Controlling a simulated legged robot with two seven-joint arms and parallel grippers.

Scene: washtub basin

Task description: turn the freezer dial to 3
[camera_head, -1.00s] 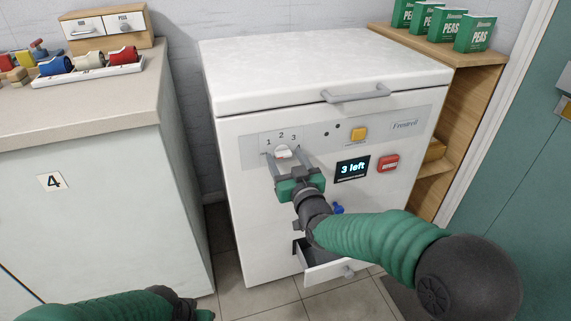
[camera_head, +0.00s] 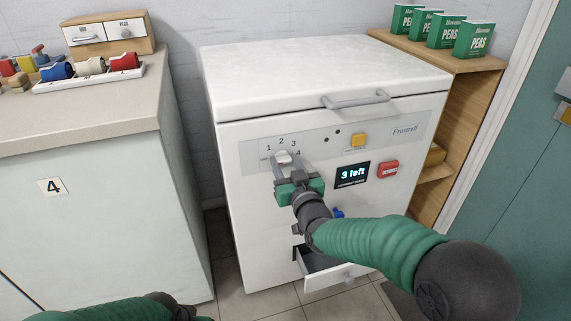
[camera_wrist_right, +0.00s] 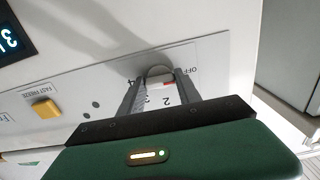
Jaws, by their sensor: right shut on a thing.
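The freezer dial (camera_head: 283,157) is a pale knob on the grey control strip of the white chest freezer (camera_head: 330,75). My right gripper (camera_head: 285,163) is shut on the dial, one finger on each side. In the right wrist view the dial (camera_wrist_right: 158,71) sits between the fingertips, with OFF printed to its right. A small red mark shows beside it near the 2; the exact setting is hard to read. My left arm shows at the bottom left, its gripper mostly cut off.
A small drawer (camera_head: 325,277) stands open below. A counter (camera_head: 80,115) stands left; a wooden shelf (camera_head: 470,110) with green pea boxes stands right.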

